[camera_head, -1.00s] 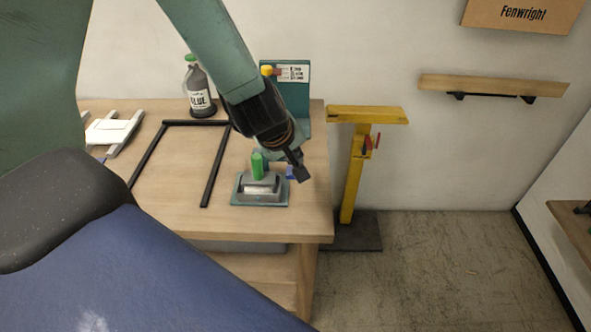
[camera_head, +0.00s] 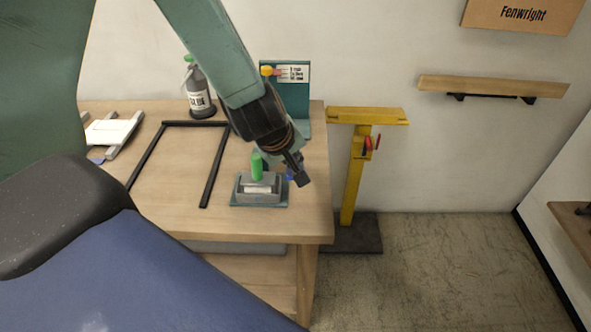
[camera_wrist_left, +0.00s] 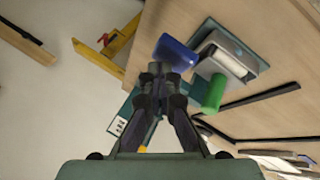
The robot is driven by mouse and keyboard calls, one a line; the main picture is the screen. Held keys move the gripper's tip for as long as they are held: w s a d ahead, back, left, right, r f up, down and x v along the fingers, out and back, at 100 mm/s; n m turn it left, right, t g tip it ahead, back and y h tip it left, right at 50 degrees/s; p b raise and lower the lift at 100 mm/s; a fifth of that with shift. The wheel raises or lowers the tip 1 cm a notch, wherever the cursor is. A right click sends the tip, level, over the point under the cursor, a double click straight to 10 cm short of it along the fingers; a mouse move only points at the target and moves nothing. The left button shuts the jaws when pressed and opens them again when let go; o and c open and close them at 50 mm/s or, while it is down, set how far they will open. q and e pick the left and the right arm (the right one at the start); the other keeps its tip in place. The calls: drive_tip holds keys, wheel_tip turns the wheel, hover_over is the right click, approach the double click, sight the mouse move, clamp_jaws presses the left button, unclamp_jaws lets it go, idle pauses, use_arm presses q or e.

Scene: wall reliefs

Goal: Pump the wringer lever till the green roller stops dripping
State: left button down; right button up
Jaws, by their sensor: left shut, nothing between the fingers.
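The wringer (camera_head: 245,188) is a grey tray-like unit on a teal base near the table's front right corner, with a pale roller (camera_head: 258,189) lying in it. The upright green roller (camera_head: 257,167) stands at its back; it also shows in the left wrist view (camera_wrist_left: 214,92). The blue lever (camera_wrist_left: 175,53) is at the wringer's side, mostly hidden by my gripper in the head view. My left gripper (camera_head: 302,178) is shut and empty, its tips close to the blue lever; I cannot tell whether they touch. No drips are discernible. My right gripper is not in view.
A teal stand (camera_head: 294,107) with a label and yellow knob is behind my left arm. A glue bottle (camera_head: 198,92) and a black frame (camera_head: 194,123) are to the left on the table. A yellow post (camera_head: 355,170) stands right of the table, with bare floor beyond.

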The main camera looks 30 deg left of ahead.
use_arm(q)
drive_tip(key=shift+s+d+f+b, duration=0.1)
drive_tip(key=shift+s+f+b, duration=0.05)
drive_tip(key=shift+f+b, duration=0.55)
drive_tip(key=shift+s+d+f+b, duration=0.1)
drive_tip(key=shift+s+f+b, duration=0.1)
drive_tip(key=shift+f+b, duration=0.55)
drive_tip(key=shift+s+d+f+b, duration=0.1)
drive_tip(key=shift+s+f+b, duration=0.05)
drive_tip(key=shift+f+b, duration=0.55)
idle(2.2)
idle(0.6)
drive_tip(key=shift+w+a+r+p, duration=0.15)
drive_tip(key=shift+w+r+p, duration=0.05)
drive_tip(key=shift+r+p, duration=0.85)
drive_tip(key=shift+w+a+r+p, duration=0.1)
drive_tip(key=shift+w+r+p, duration=0.1)
drive_tip(key=shift+r+p, duration=0.8)
drive_tip(key=shift+w+a+r+p, duration=0.2)
drive_tip(key=shift+r+p, duration=0.6)
drive_tip(key=shift+p, duration=0.45)
drive_tip(key=r+p, duration=0.1)
drive_tip(key=p, duration=0.1)
drive_tip(key=r+p, duration=0.1)
drive_tip(key=r, duration=0.1)
drive_tip(key=w+r+p, duration=0.1)
drive_tip(key=r+p, duration=0.1)
drive_tip(key=shift+a+p, duration=0.3)
drive_tip(key=shift+f, duration=0.1)
